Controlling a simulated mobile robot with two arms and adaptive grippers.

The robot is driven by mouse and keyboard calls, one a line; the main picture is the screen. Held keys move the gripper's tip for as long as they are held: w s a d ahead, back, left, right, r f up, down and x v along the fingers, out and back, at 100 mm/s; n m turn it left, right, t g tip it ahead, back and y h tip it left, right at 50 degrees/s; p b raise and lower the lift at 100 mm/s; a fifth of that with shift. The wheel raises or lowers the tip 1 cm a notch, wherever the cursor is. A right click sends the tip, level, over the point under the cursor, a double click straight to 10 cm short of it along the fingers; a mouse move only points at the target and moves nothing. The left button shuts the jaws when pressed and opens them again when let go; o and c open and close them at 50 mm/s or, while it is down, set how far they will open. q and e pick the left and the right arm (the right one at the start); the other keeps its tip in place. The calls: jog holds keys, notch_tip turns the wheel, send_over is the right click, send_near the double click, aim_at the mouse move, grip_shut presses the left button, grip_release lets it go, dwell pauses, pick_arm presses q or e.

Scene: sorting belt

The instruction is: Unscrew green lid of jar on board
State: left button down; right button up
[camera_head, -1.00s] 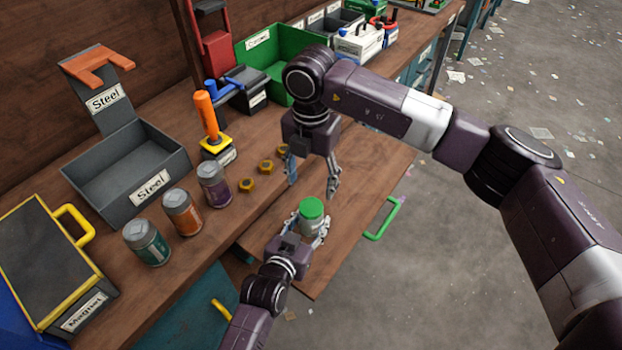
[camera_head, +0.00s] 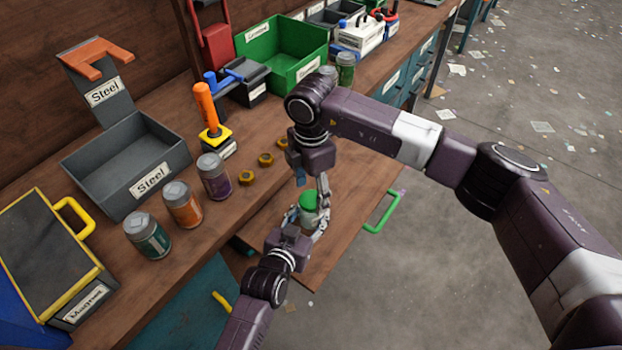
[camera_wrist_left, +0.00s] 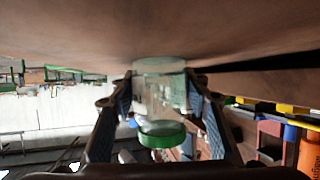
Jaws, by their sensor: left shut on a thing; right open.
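A clear jar (camera_head: 309,219) with a green lid (camera_head: 308,201) stands upright on the wooden pull-out board (camera_head: 362,178). My left gripper (camera_head: 307,222) is shut on the jar's body from the near side. In the left wrist view, which is upside down, the jar (camera_wrist_left: 160,95) sits between the two fingers, with the green lid (camera_wrist_left: 162,137) toward the bottom. My right gripper (camera_head: 312,187) is open and points down at the lid, with fingers on either side of it or just above. I cannot tell whether they touch it.
A green handle (camera_head: 381,214) is on the board's right edge. Several brass nuts (camera_head: 265,159) and lidded jars (camera_head: 213,176) stand on the bench to the left. A grey Steel bin (camera_head: 127,170) and a green bin (camera_head: 283,55) are farther back. Open floor lies to the right.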

jog(key=shift+f, duration=0.75)
